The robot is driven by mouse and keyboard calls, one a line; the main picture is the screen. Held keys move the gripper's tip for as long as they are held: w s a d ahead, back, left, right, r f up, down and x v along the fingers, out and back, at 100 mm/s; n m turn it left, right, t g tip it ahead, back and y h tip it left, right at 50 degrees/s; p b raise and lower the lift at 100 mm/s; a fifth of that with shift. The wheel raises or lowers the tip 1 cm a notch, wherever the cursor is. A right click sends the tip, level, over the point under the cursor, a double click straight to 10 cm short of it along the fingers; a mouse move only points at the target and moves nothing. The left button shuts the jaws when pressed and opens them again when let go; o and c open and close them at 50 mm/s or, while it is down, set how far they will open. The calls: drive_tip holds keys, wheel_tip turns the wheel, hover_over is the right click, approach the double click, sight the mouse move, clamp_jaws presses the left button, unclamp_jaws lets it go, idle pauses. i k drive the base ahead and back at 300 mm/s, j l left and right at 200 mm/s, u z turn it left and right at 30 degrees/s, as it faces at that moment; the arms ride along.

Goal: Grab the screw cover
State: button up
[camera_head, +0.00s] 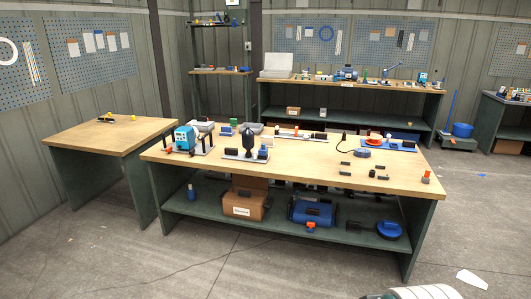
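I cannot tell for certain which item is the screw cover. An orange-red round piece (375,140) sits on a blue mat or tray (402,146) at the right back of the middle workbench (300,162). A blue round lid-like piece (390,230) lies on that bench's lower shelf at the right. A blue pump-like unit (185,138) stands on a light plate at the bench's left. A dark upright unit (249,138) stands on another plate near the middle. My gripper is not in view.
Small dark blocks (362,170) lie on the right half of the bench. A cardboard box (245,203) and a blue case (311,212) are on the lower shelf. A side table (100,138) stands left. The floor in front (200,265) is mostly clear.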

sight(263, 150)
drive_tip(key=i+j, duration=0.9)
drive_tip(key=i, duration=0.55)
drive_tip(key=i+j, duration=0.1)
drive_tip(key=i, duration=0.65)
drive_tip(key=i+j, duration=0.15)
drive_tip(key=i, duration=0.55)
drive_tip(key=i+j, duration=0.15)
drive_tip(key=i, duration=0.6)
